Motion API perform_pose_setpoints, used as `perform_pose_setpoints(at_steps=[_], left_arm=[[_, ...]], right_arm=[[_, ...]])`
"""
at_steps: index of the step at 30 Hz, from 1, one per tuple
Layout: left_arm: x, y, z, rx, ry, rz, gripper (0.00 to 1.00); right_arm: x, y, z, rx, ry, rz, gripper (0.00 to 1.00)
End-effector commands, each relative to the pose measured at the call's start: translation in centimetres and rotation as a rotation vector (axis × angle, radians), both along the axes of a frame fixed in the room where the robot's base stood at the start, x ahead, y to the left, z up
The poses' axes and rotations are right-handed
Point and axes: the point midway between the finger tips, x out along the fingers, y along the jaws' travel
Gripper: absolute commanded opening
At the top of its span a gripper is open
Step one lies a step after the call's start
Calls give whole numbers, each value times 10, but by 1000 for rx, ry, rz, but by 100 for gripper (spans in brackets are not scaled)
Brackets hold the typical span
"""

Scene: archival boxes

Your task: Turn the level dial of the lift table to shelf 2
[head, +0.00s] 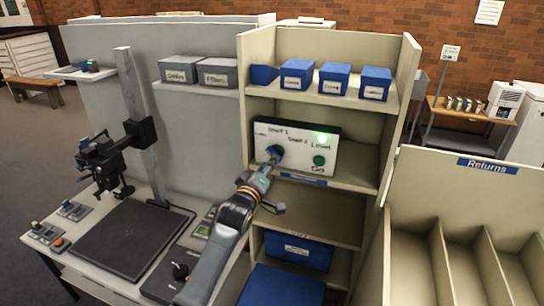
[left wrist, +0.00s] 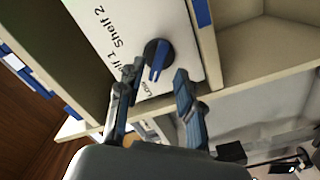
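The white control panel (head: 300,155) stands on a middle shelf of the beige rack. My left gripper (head: 273,156) is at the panel's left part and largely hides the dial in the head view. In the left wrist view, the dark round dial (left wrist: 149,49) has a blue grip bar, whose near end lies toward the Low label. My left gripper's fingers (left wrist: 158,76) are open, on either side of the dial's near edge, apparently not gripping it. My right gripper is not in view.
Blue boxes (head: 335,78) stand on the shelf above the panel, and another blue box (head: 298,250) sits below. The rack's side wall (head: 402,110) and the Returns bin (head: 487,165) are at right. A copy stand with a dark baseboard (head: 130,240) occupies the table at left.

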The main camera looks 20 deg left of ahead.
Motion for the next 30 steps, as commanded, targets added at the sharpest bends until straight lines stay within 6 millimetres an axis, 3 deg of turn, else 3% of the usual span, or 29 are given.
perform_pose_setpoints(at_steps=[3,9,20,25,30], left_arm=[[17,-1,1,0,1,-1,36],[31,-2,1,0,-1,-1,36],[34,-2,0,0,0,-1,36],[34,-2,0,0,0,-1,3],[34,-2,0,0,0,-1,0]], right_arm=[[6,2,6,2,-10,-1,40],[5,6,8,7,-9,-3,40],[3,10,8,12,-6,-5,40],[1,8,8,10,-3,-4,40],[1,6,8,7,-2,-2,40]])
